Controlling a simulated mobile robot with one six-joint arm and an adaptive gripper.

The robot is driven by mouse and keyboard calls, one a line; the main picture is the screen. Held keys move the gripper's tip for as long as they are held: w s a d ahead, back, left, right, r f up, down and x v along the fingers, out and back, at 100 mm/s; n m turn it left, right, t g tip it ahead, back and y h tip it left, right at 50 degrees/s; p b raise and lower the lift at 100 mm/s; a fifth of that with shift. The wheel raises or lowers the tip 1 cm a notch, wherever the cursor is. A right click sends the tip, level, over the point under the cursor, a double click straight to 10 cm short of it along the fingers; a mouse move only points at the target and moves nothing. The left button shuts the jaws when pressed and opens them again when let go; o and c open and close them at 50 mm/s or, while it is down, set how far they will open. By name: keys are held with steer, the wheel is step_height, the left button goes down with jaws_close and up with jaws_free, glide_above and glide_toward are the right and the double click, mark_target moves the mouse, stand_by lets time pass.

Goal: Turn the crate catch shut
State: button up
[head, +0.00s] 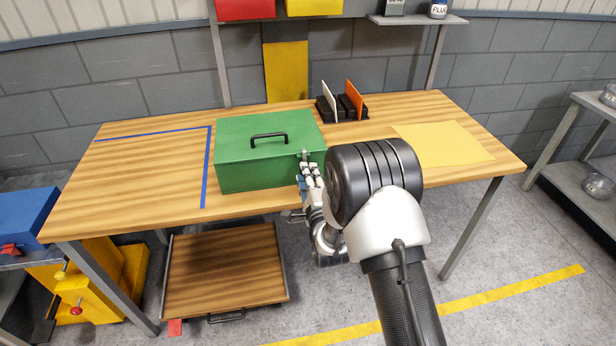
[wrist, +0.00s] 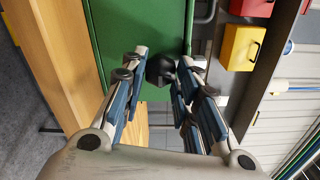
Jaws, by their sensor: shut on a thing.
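The green crate (head: 258,165) stands with its lid down on the wooden workbench, a black handle on top. Its catch (head: 304,154) shows as a small grey piece near the right front corner, partly hidden by my fingers. My gripper (head: 309,174) is at that corner. In the wrist view my gripper (wrist: 160,75) has its fingers either side of a black knob (wrist: 162,70) in front of the green crate wall (wrist: 142,35). The fingers are shut on this knob, which appears to be part of the catch. The catch's exact angle is hard to tell.
A blue tape line (head: 207,165) lies left of the crate. A black rack (head: 343,106) with white and orange plates stands behind it. A yellow sheet (head: 442,145) lies on the bench (head: 75,205) at right. A wooden drawer or tray (head: 225,268) is below the bench.

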steer(key=o, duration=1.1)
steer(key=shift+c, duration=0.2)
steer(key=shift+s, duration=0.1)
steer(key=v, duration=1.2)
